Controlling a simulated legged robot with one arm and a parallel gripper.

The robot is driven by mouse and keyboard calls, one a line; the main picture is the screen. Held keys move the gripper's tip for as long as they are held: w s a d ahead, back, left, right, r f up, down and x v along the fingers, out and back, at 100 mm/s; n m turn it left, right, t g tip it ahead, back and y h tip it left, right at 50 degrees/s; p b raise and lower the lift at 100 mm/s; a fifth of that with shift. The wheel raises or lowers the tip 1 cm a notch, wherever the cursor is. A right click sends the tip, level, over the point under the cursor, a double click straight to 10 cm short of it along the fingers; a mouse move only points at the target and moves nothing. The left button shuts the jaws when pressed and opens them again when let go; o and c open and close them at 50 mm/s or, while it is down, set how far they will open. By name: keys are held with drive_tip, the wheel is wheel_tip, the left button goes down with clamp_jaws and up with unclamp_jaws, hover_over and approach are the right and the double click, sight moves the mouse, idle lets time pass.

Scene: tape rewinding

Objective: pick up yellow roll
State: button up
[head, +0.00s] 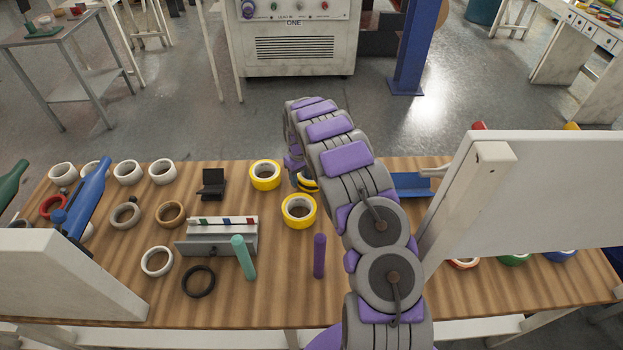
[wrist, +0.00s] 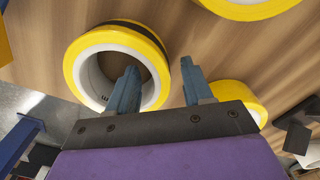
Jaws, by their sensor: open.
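A yellow roll with a black band (wrist: 72,62) and a white inner core lies at the left of the wrist view. In the head view this banded roll (head: 309,184) is mostly hidden by my arm. My gripper (wrist: 159,65) is open and empty. One finger overlaps the roll's hole and the other is beyond its right rim, so the rim lies between them in the picture. I cannot tell how deep the fingers are. Two plain yellow rolls, a rear one (head: 265,175) and a front one (head: 299,210), lie beside it on the wooden table (head: 330,290).
White rolls (head: 127,172) and a blue bottle (head: 84,200) are at left. A white panel (head: 550,190) rises at right.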

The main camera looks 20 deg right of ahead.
drive_tip(key=shift+f, duration=0.15)
drive_tip(key=shift+c, duration=0.2)
clamp_jaws()
